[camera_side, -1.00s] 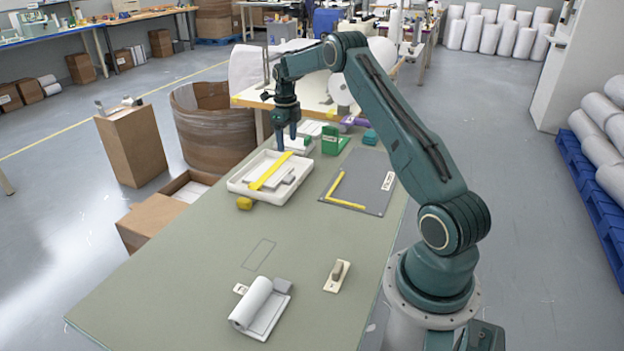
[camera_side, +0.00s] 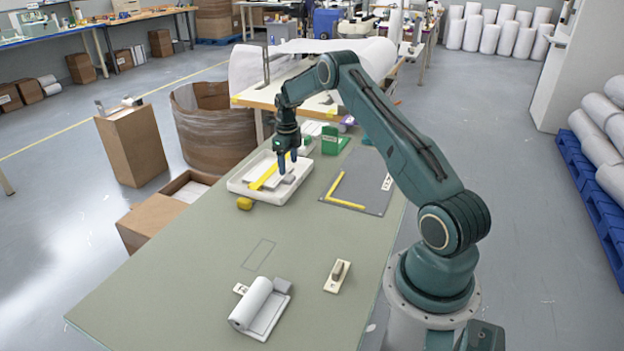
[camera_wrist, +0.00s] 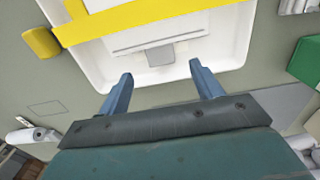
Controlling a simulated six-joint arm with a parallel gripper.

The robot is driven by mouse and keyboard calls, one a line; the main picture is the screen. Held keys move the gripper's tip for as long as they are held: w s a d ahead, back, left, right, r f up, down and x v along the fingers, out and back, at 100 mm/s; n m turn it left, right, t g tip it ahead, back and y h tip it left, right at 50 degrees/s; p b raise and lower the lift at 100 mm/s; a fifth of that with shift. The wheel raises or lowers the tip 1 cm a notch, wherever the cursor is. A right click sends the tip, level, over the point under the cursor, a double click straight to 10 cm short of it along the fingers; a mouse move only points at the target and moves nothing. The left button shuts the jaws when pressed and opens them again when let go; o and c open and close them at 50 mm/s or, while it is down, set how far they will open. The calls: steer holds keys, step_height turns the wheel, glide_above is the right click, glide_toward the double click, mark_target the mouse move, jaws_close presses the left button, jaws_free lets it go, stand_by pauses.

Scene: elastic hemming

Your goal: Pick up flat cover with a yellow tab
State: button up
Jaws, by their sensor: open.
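A white tray (camera_side: 240,188) stands on the bench, and it also shows in the wrist view (camera_wrist: 85,65). A flat pale cover-like piece (camera_wrist: 140,35) lies inside it, with a small grey block (camera_wrist: 160,55) at its near edge. A flat yellow strip (camera_side: 263,178) runs across the piece and over the tray's rim; in the wrist view the strip (camera_wrist: 130,15) crosses the top. I cannot tell whether it is joined to the piece as a tab. My gripper (camera_wrist: 158,72) is open and empty, fingers pointing down at the tray, near the grey block.
A yellow block (camera_side: 244,203) sits beside the tray's front left corner. A green block (camera_side: 330,140) stands behind right. A grey mat (camera_side: 365,175) with a yellow L-shaped rule lies to the right. A white roll (camera_side: 252,300) is in front.

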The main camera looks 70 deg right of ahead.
mark_target(290, 178)
steer(key=shift+f, duration=0.2)
steer(key=shift+s+f, duration=0.1)
steer(key=shift+f, duration=2.35)
steer(key=shift+c, duration=0.3)
steer(key=c, duration=1.1)
steer(key=shift+r, duration=0.1)
step_height(290, 178, up, 20)
steer(key=shift+f, duration=0.1)
